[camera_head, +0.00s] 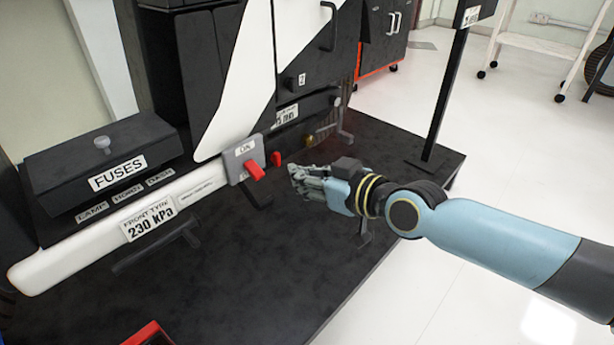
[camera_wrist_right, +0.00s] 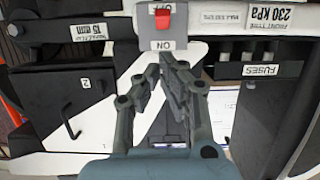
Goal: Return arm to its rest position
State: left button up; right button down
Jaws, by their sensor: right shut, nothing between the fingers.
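My right arm comes in from the right in the head view, and its gripper (camera_head: 298,178) hangs over the black platform beside the chassis rail. The gripper is shut and empty, a little to the right of the red switch (camera_head: 255,171) on its grey box. In the right wrist view the gripper's fingers (camera_wrist_right: 172,62) point toward the grey switch box (camera_wrist_right: 162,28), which is marked ON and OFF and has the red switch on it. I cannot tell the exact gap between the fingertips and the box. My left gripper is not in view.
The black platform (camera_head: 290,265) carries a fuse box (camera_head: 105,160) and a white rail (camera_head: 110,225) with a tyre-pressure label. A black cabinet with a handle (camera_head: 328,25) stands behind. A black post (camera_head: 447,90) rises at the platform's far right. Open floor lies right of the platform.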

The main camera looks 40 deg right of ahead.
jog(key=shift+s, duration=0.4)
